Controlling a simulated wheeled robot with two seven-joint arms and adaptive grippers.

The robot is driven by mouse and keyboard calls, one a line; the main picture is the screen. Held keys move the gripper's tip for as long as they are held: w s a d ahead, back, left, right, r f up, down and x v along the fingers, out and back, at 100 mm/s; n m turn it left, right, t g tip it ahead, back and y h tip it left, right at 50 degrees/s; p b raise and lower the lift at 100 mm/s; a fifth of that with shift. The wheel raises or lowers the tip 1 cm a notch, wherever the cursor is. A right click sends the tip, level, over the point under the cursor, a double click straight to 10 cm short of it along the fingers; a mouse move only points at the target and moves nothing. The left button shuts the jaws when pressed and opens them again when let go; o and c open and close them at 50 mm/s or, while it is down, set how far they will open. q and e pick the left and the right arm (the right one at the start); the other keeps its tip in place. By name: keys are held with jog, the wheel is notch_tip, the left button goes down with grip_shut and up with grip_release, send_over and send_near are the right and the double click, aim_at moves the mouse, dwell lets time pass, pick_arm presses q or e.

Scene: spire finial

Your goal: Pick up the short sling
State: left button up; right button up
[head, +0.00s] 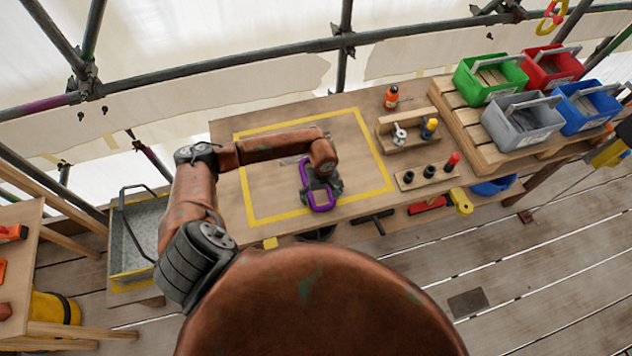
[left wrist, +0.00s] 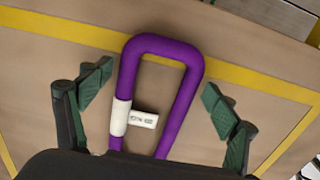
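The short sling is a purple closed loop (head: 304,172) with a white sleeve and tag. It appears to lie on the wooden bench inside a yellow taped rectangle. In the left wrist view the loop (left wrist: 185,105) runs between the two green-padded fingers, with a gap on each side. Its near end is hidden behind the gripper body. My left gripper (head: 324,187) is over the sling, open, with its fingers (left wrist: 157,97) spread either side of it. My right gripper does not show in either view.
On the bench's right stand an orange bottle (head: 391,97), a wooden tool holder (head: 405,141) and a block with dark sockets (head: 427,177). Green (head: 490,82), red, grey and blue bins sit on a pallet beyond. A grey tray (head: 140,235) is at the left.

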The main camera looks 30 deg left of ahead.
pick_arm(q)
jog(key=c, duration=1)
jog(key=shift+o, duration=0.2)
